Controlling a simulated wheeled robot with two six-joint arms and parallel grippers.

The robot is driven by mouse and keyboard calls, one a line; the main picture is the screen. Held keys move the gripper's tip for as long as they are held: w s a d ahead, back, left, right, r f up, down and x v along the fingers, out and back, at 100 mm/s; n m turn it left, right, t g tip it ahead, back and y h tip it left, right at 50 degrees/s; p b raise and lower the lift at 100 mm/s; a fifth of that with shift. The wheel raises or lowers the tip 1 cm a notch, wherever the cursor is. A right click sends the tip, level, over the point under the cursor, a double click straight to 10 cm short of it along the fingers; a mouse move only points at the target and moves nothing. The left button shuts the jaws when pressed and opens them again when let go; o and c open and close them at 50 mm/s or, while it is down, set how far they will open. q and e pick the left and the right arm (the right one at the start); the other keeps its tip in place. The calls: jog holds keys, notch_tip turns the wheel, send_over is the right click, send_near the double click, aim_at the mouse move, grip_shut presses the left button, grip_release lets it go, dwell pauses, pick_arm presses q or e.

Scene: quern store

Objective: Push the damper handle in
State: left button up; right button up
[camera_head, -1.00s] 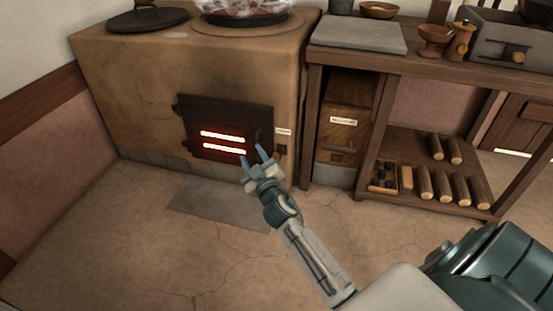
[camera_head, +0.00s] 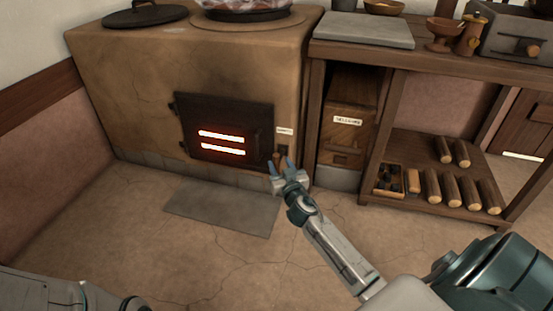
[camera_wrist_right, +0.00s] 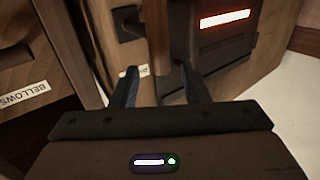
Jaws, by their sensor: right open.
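The stove (camera_head: 150,85) has a small label (camera_head: 284,130) right of its fire door, with a dark fitting (camera_head: 284,149) below it. A short wooden piece, apparently the damper handle (camera_head: 277,158), shows beside this fitting. In the right wrist view, a wooden bar (camera_wrist_right: 158,40) stands between the fingers, next to a dark fitting (camera_wrist_right: 128,22). My right gripper (camera_head: 279,166) is open at the handle; it also shows in the right wrist view (camera_wrist_right: 158,85). I cannot tell whether the fingers touch the bar. My left gripper is out of view.
The fire door (camera_head: 225,125) with glowing slots is just left of the handle. A wooden bench (camera_head: 440,62) with a labelled bellows box (camera_head: 347,105) and several logs (camera_head: 452,188) stands on the right. A grey floor slab (camera_head: 222,208) lies before the stove.

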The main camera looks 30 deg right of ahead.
aim_at(278, 160)
jog(key=shift+x, duration=2.3)
grip_shut()
